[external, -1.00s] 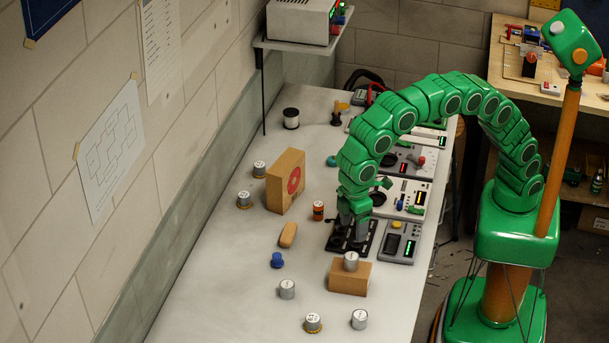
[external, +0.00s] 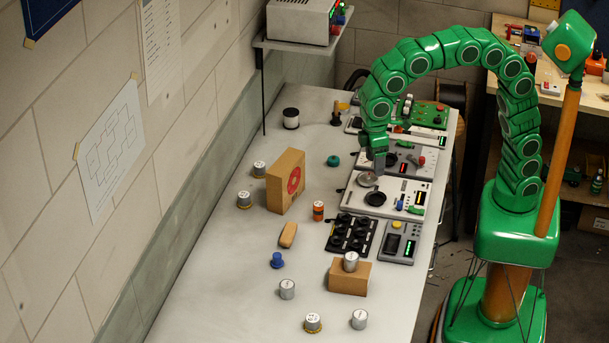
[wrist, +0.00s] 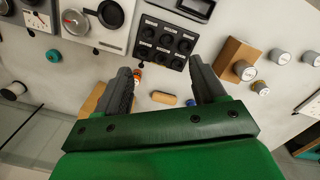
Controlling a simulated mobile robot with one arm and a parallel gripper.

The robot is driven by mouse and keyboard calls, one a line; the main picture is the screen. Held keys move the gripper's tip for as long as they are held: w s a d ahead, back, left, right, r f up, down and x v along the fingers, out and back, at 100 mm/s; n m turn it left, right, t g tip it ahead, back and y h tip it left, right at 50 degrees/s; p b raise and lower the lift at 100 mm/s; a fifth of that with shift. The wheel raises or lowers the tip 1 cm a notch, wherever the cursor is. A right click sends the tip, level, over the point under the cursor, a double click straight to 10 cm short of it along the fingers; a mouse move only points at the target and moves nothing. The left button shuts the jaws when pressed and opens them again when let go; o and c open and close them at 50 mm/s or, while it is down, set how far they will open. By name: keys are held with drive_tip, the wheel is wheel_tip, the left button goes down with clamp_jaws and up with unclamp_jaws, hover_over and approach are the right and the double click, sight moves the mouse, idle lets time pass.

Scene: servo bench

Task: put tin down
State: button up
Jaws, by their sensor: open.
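My gripper (external: 379,163) is open and empty, raised over the white instrument panels. Its two grey fingers stand wide apart in the wrist view (wrist: 163,76). A round silver piece (external: 367,179) sits on a white panel just below my gripper; it also shows in the wrist view (wrist: 75,20), and I cannot tell whether it is a tin. Several silver tins stand on the bench, such as the front left tin (external: 287,290) and the front right tin (external: 359,320). One tin (external: 350,261) stands on a small cardboard box. A black rack (external: 351,234) shows dark round sockets with no tin in them.
The white panel (external: 410,187) also carries a black round pad (external: 375,198). A tall cardboard box (external: 285,183), an orange jar (external: 318,210), a tan block (external: 288,234) and a blue knob (external: 277,260) stand on the bench.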

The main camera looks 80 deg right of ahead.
drive_tip(key=s+d+m, duration=0.1)
drive_tip(key=s+d, duration=0.4)
drive_tip(key=d, duration=0.4)
drive_tip(key=s+d+m, duration=0.2)
drive_tip(key=s+d, duration=0.3)
drive_tip(key=d, duration=0.3)
drive_tip(key=s+d+f+m, duration=0.1)
drive_tip(key=s+d+f, duration=0.1)
drive_tip(key=s+d, duration=0.3)
drive_tip(key=s+d+f+m+g, duration=0.1)
drive_tip(key=s+d, duration=0.5)
drive_tip(key=s, duration=0.7)
drive_tip(key=shift+f+m, duration=0.4)
drive_tip(key=shift+f, duration=0.45)
drive_tip(key=shift+s, duration=0.1)
